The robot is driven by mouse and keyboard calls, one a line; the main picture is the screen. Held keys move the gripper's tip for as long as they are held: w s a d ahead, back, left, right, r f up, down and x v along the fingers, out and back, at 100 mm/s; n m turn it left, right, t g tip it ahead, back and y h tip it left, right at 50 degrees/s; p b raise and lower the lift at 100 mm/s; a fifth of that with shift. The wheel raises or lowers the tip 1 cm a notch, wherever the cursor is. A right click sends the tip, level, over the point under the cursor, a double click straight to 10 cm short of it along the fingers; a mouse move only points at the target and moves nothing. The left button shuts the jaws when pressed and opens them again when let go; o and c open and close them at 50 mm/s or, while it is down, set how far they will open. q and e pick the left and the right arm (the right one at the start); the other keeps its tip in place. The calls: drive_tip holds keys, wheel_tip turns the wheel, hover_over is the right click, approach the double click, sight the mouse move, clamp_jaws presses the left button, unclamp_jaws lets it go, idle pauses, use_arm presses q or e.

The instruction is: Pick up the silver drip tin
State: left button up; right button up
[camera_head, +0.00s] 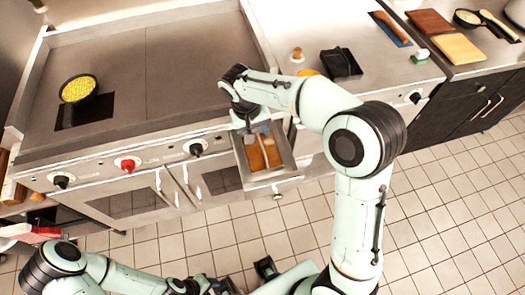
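An open silver metal drawer or tray (283,178) juts out below the griddle's front edge, with brown wooden-looking pieces (263,153) and small grey parts inside. I cannot tell whether the drip tin is this tray or something hidden in it. My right gripper (246,122) hangs over the tray's back end, pointing down. Its fingertips are small and partly lost against the tray, so I cannot tell whether it is open or shut, or touching anything. My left arm lies low at the bottom left; its gripper is not clearly visible.
The griddle (185,60) holds a dark round bowl of yellow food (79,89) on the left. A black container (340,63) stands on the counter to the right. Farther right lie cutting boards (458,48). The tiled floor (450,190) is clear at the right.

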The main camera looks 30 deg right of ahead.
sight(262, 147)
drive_tip(key=shift+d+f, duration=0.25)
drive_tip(key=shift+f, duration=1.25)
drive_tip(key=shift+d+f, duration=0.25)
drive_tip(key=shift+f, duration=1.25)
drive_tip(key=shift+d+f, duration=0.25)
drive_tip(key=shift+f, duration=1.25)
clamp_jaws()
drive_tip(key=shift+w+r, duration=0.1)
